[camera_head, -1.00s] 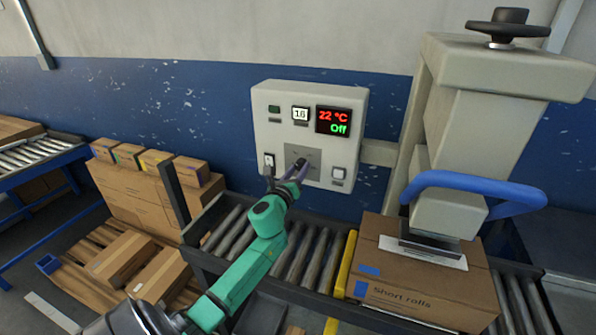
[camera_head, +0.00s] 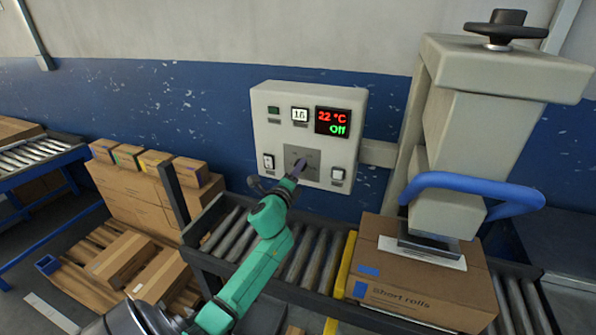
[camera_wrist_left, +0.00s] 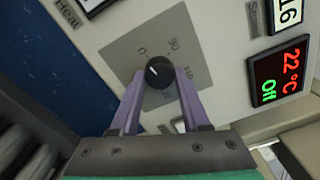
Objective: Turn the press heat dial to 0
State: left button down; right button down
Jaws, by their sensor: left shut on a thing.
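The press heat dial is a small black knob (camera_wrist_left: 159,72) on a grey square plate (camera_wrist_left: 130,48) with printed numbers, among them 0, 90 and 110. In the left wrist view a short white pointer line on the knob points roughly toward the 0 side; whether it lines up exactly I cannot tell. My left gripper (camera_wrist_left: 160,82) has its two purple fingers shut on the knob, one on each side. In the head view the left gripper (camera_head: 298,168) is at the plate and mostly covers the knob. My right gripper is not in view.
The control box (camera_head: 262,130) carries a display (camera_head: 333,122) reading 22 °C and Off, a small panel showing 16, and switches beside the dial plate. A roller conveyor (camera_head: 300,255) runs below. The press (camera_head: 450,120) stands at right over a Short rolls carton (camera_head: 400,290).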

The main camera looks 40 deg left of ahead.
pick_arm(q)
jog(key=shift+n, duration=0.3)
jog(key=shift+c, duration=2)
grip_release()
jog(key=b+v, duration=0.1)
jog(key=v, duration=1.3)
jog(key=shift+s+b, duration=0.3)
jog(key=shift+b, duration=0.05)
jog(key=shift+d, duration=0.1)
